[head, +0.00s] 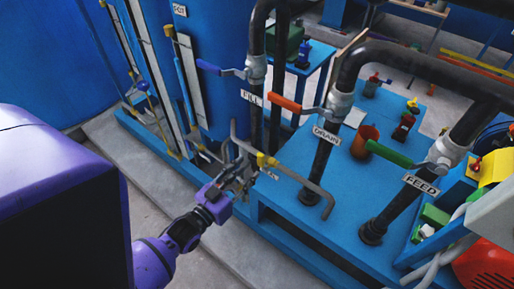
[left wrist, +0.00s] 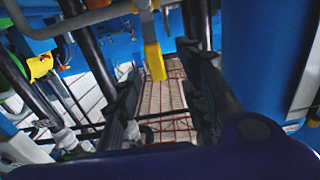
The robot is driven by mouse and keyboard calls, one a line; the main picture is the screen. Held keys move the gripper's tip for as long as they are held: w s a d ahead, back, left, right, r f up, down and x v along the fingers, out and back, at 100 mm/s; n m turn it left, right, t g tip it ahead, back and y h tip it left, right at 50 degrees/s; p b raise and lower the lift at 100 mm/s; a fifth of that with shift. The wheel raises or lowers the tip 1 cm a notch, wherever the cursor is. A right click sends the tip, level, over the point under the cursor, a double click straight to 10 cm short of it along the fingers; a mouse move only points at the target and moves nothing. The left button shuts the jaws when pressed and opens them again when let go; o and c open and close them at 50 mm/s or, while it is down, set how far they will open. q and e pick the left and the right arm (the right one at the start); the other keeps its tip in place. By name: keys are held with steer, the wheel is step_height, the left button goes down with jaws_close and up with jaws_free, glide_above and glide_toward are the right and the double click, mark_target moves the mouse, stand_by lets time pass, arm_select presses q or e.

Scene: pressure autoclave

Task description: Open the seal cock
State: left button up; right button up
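A small yellow lever (head: 265,160) sits on a thin grey pipe low in front of the blue tank. A label (head: 270,175) beside it is mostly hidden, so I cannot read it; this looks like the seal cock. My left gripper (head: 243,168) is just left of the lever, close to it. In the left wrist view the yellow lever (left wrist: 154,60) hangs down from its pipe. The two dark fingers (left wrist: 165,75) stand apart on either side of it in the picture. I cannot tell whether either finger touches it. My right gripper is out of view.
Valves with a blue handle (head: 220,70) at FILL, an orange handle (head: 285,103) at DRAIN and a green handle (head: 390,154) at FEED stand on black pipes around the lever. The bent grey pipe (head: 318,192) runs right. Bare concrete floor (head: 250,250) lies in front.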

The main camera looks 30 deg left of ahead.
mark_target(259, 160)
arm_select(q)
steer(key=shift+w+d+r, duration=0.35)
steer(key=shift+w, duration=0.25)
steer(key=shift+w+d+r, duration=0.3)
steer(key=shift+w, duration=0.25)
steer(key=w, duration=0.3)
steer(key=w+p, duration=0.1)
steer(key=shift+w+d+f, duration=0.2)
steer(key=shift+f, duration=0.05)
steer(key=shift+w, duration=0.15)
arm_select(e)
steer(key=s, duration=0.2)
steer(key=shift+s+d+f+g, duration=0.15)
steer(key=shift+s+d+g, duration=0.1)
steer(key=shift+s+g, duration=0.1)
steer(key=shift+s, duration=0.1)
arm_select(q)
steer(key=c, duration=0.6)
jaws_close()
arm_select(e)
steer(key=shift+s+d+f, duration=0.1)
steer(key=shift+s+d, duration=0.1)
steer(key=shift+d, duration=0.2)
